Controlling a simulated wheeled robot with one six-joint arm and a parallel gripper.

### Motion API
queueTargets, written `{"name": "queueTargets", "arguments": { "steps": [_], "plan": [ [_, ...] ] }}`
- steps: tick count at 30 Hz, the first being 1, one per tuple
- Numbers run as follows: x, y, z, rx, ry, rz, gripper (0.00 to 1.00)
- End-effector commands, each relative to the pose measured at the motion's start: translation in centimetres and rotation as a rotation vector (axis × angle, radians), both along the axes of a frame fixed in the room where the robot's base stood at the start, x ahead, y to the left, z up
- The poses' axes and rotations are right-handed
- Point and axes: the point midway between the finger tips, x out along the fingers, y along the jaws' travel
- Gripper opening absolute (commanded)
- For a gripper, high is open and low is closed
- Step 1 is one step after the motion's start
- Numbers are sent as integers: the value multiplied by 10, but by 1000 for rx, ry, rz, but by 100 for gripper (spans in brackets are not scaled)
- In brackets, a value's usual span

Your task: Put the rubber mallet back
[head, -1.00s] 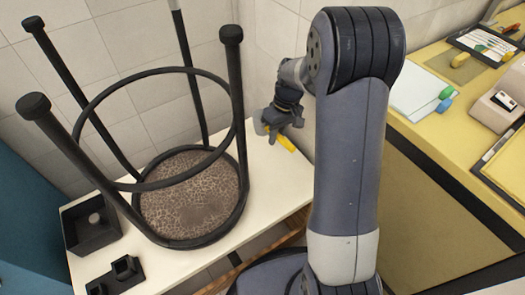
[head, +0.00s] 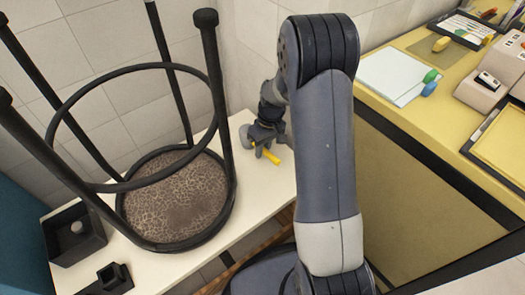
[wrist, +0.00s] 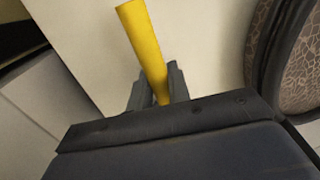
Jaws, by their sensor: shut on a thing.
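The rubber mallet has a yellow handle (head: 266,154) and a grey head that shows in part at the left of my gripper (head: 262,143) in the head view. My gripper is shut on the handle, over the white table (head: 275,185) to the right of the upturned stool. In the wrist view the yellow handle (wrist: 143,40) rises from between the grey fingers (wrist: 155,92). The mallet is tilted. I cannot tell whether it touches the table.
An upturned black stool (head: 180,195) with a patterned seat takes up much of the table. A black open box (head: 75,250) and a small black holder (head: 110,279) are at the left. A yellow desk (head: 395,112) with stationery is at the right.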

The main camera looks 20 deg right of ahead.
Motion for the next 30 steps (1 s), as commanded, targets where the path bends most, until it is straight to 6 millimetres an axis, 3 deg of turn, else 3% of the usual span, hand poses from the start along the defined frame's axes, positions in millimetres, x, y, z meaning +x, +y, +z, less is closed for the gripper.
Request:
{"name": "queueTargets", "arguments": {
  "steps": [6, 7, 14, 25, 30],
  "plan": [
    [1, 1, -4, -1, -3, -3, 0],
    [1, 1, -5, -1, -2, -2, 21],
    [1, 0, -4, 0, -2, -2, 40],
    [1, 0, -9, 0, -2, -2, 40],
    [1, -6, 30, 0, -4, -4, 40]
  ]
}}
